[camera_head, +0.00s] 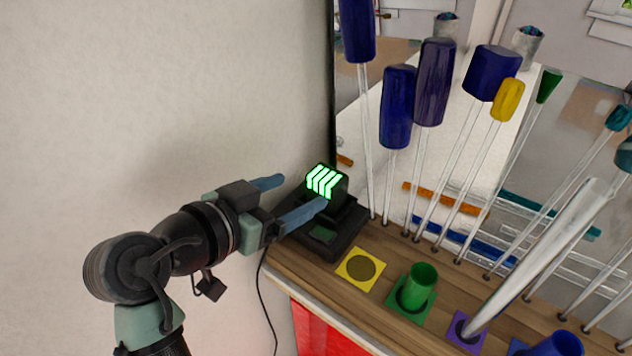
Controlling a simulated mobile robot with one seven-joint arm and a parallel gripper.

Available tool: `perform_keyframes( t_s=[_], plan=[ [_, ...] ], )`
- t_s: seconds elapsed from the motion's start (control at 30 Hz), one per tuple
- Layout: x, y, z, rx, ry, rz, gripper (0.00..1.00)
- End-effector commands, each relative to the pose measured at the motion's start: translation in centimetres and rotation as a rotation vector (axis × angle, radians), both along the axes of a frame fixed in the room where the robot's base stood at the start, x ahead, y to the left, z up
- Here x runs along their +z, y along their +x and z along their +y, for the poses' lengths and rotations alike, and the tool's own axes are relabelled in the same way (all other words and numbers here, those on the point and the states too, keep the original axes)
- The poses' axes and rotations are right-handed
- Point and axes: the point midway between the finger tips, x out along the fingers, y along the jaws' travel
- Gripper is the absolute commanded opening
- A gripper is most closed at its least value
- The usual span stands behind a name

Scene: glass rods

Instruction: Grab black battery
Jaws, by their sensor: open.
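A black battery (339,190) with bright green-white glowing bars on its top stands upright in a black base (345,235) at the left end of the wooden shelf. My gripper (296,192) reaches in from the left with its two blue fingers apart. One finger is to the left of the battery and the other is in front of its lower part. The gripper is open and holds nothing. I cannot tell whether a finger touches the battery.
Glass rods with blue, yellow and green heads (434,80) stand in the wooden shelf (390,295) close to the right. A yellow square (346,270), a green cup (418,283) and a purple square (458,325) line the front. A pale wall (170,90) is behind. A cable hangs below the gripper.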

Motion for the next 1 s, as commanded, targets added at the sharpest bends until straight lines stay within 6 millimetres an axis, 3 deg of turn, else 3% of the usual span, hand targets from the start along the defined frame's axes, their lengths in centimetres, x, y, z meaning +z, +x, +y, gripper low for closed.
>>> perform_keyframes(
  t_s=[0.3, 1.0],
  plan=[
    [-1.9, 4.4, -3.1, -0.003, 0.000, 0.001, 0.82],
    [-4.4, 9.3, -6.6, 0.001, 0.003, -0.001, 0.82]
  ],
)
